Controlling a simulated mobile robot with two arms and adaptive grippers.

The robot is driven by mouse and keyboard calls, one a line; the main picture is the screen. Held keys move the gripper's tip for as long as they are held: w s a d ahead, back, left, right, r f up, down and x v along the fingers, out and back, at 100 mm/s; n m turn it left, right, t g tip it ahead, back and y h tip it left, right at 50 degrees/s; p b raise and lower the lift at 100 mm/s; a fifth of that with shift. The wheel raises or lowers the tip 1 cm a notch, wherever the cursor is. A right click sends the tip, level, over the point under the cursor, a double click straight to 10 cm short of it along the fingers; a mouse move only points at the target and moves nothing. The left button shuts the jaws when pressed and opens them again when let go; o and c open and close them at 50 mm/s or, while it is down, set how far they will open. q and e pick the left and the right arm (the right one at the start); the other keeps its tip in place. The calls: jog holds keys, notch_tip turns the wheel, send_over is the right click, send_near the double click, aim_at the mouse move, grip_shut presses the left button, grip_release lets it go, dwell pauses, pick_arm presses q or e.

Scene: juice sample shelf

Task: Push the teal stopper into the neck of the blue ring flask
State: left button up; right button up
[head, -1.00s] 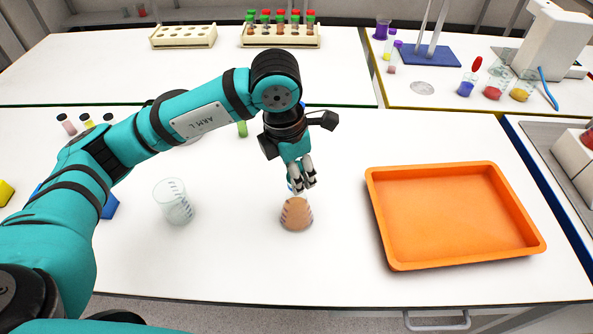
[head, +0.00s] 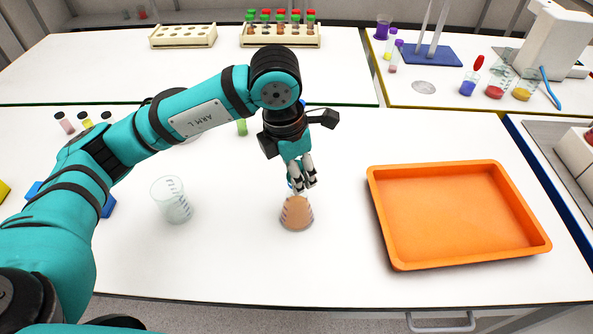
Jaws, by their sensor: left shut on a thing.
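A conical flask (head: 297,214) with orange-brown contents stands upright on the white table in the head view. A bit of blue shows at its neck, just under my fingers. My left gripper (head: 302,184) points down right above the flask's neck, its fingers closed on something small. The fingers hide most of what they hold, so I cannot make out the teal stopper or whether it touches the neck. My right gripper is out of view.
An empty glass beaker (head: 171,200) stands left of the flask. A large orange tray (head: 455,258) lies to the right. Blue blocks (head: 108,206) and small vials (head: 86,119) are at the left, partly behind my arm. Tube racks (head: 281,40) stand on the back bench. The table's front is clear.

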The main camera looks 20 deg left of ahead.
pick_arm(q)
jog(key=shift+s+f, duration=0.1)
jog(key=shift+f, duration=0.05)
jog(key=o, duration=1.1)
jog(key=shift+o, duration=0.2)
